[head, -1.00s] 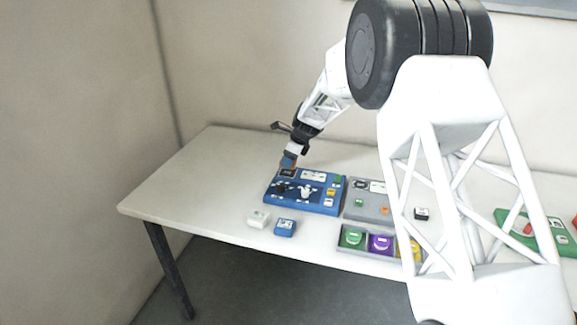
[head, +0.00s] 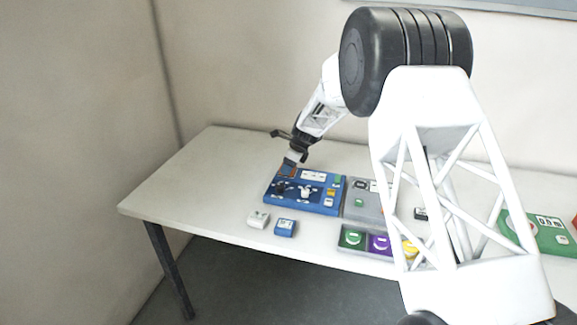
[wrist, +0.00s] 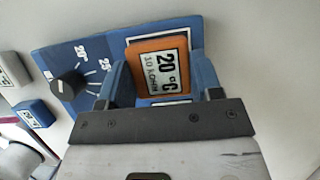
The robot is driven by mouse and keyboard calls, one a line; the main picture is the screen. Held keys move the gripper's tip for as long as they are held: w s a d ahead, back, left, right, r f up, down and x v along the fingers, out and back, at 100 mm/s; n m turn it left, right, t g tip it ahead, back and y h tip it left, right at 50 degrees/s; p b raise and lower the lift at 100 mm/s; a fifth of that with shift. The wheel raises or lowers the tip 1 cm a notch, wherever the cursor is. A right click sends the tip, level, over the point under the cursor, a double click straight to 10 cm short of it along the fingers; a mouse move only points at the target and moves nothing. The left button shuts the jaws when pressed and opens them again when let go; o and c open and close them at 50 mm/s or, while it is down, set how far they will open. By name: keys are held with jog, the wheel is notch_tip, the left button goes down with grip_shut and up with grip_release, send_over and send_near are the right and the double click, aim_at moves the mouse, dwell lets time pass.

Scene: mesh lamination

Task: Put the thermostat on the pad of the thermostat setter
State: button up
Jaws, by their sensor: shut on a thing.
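The thermostat is an orange block with a white "20 °C" display (wrist: 158,70), seen in the wrist view. My gripper (wrist: 160,77) is shut on it, with one blue finger on each side. The thermostat setter is a blue board (head: 304,207) on the table with a black dial, which shows at left in the wrist view (wrist: 67,84). My gripper (head: 288,170) is low over the board's far left corner in the head view. The thermostat covers the pad area there. I cannot tell whether it touches the pad.
A white block (head: 258,219) and a blue block (head: 285,227) lie in front of the setter. A grey board (head: 362,205) and a tray with coloured pieces (head: 352,238) are to its right. The table's left part (head: 200,187) is clear.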

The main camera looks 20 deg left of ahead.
dwell(0.3)
jog(key=o, duration=1)
jog(key=shift+f, duration=0.1)
jog(key=shift+o, duration=0.2)
jog(key=v, duration=1.2)
jog(key=shift+d, duration=0.1)
